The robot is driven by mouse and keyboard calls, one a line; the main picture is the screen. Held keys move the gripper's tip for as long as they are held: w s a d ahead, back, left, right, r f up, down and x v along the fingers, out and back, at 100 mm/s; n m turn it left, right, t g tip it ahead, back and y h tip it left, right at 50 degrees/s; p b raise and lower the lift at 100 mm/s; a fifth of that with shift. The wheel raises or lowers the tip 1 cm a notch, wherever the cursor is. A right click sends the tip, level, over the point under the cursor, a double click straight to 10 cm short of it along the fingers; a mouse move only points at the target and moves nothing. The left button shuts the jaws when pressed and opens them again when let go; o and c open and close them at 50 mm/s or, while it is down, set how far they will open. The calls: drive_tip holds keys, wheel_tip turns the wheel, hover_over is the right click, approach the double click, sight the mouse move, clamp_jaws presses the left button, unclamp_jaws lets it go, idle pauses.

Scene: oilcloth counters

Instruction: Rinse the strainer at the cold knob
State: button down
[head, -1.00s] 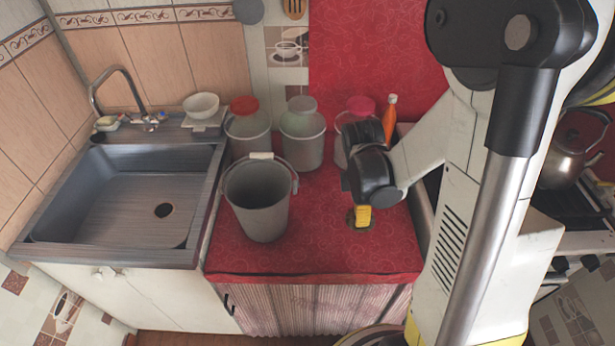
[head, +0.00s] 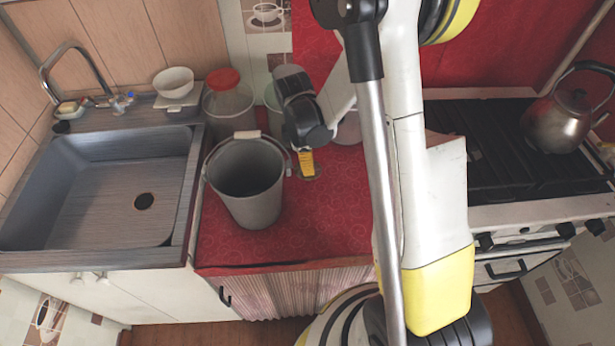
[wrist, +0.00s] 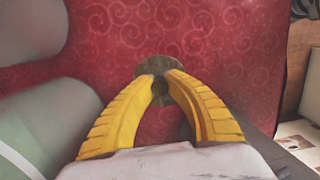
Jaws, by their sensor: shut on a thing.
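The strainer (wrist: 158,66) is a small, round, dull brown disc in the wrist view, over the red cloth. My gripper (wrist: 162,80) has yellow fingers closed on its near edge. In the head view my gripper (head: 307,172) is just right of the grey bucket, and part of the strainer (head: 317,173) shows at its tips. I cannot tell how far the strainer is above the counter. The cold knob (head: 131,97), small and blue, is at the base of the tap (head: 75,62) behind the sink (head: 95,190), well left of my gripper.
The grey bucket (head: 248,200) stands between my gripper and the sink. A red-lidded jar (head: 228,105) and others stand behind. A white bowl (head: 174,80) is right of the tap. A kettle (head: 562,118) is on the stove at right. The front of the red counter (head: 300,238) is clear.

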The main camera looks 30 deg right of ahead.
wheel_tip(320, 180, down, 4)
drive_tip(key=shift+w+f+b, duration=0.1)
drive_tip(key=shift+f+b, duration=0.05)
drive_tip(key=shift+b, duration=0.85)
drive_tip(key=c, duration=1.9)
unclamp_jaws()
drive_tip(key=shift+f, duration=0.15)
drive_tip(key=o, duration=0.5)
drive_tip(key=shift+c, duration=0.2)
